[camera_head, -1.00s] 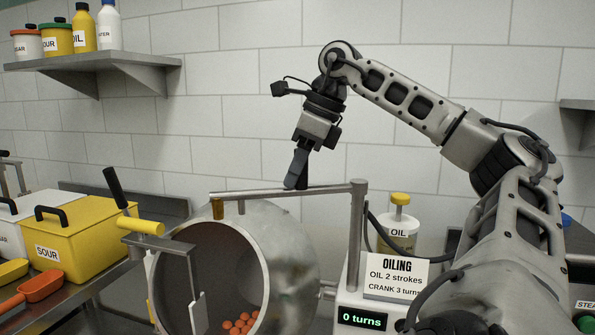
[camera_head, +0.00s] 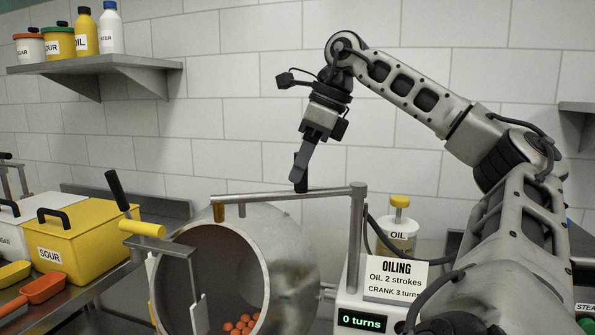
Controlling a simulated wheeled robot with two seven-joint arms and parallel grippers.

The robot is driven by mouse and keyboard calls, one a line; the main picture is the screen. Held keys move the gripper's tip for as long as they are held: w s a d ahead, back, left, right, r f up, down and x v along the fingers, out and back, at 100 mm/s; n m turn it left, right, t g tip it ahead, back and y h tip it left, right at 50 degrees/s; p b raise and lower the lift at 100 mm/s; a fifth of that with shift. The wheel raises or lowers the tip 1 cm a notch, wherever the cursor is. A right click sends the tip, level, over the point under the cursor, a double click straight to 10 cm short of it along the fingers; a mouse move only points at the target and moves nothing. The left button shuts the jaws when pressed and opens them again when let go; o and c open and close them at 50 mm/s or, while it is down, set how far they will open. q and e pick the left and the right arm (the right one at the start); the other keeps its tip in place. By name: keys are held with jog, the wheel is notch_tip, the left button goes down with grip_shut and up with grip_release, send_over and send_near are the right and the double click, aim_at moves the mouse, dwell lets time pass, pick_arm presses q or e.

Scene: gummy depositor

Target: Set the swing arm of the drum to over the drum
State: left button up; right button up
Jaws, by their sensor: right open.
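The metal drum (camera_head: 292,262) lies with its round mouth facing front left and holds several orange gummies (camera_head: 238,325). The swing arm (camera_head: 290,194) is a grey horizontal bar on an upright post to the right of the drum. It reaches left above the drum, with a short brass-coloured nozzle (camera_head: 218,212) at its free end over the drum's top. My right gripper (camera_head: 300,184) points down with its fingertips at the bar's upper edge, near mid-length. I cannot tell whether they touch it. It holds nothing visible. My left gripper is not in view.
A crank with a yellow handle (camera_head: 142,228) stands before the drum mouth. An oil bottle (camera_head: 398,230), an oiling sign (camera_head: 395,280) and a display reading 0 turns (camera_head: 362,321) are to the right. A yellow sour bin (camera_head: 85,245) is at left, under a shelf (camera_head: 95,64).

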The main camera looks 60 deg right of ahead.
jog(key=p+v, duration=0.3)
jog(key=v, duration=1)
jog(key=shift+r, duration=0.3)
jog(key=shift+s, duration=0.15)
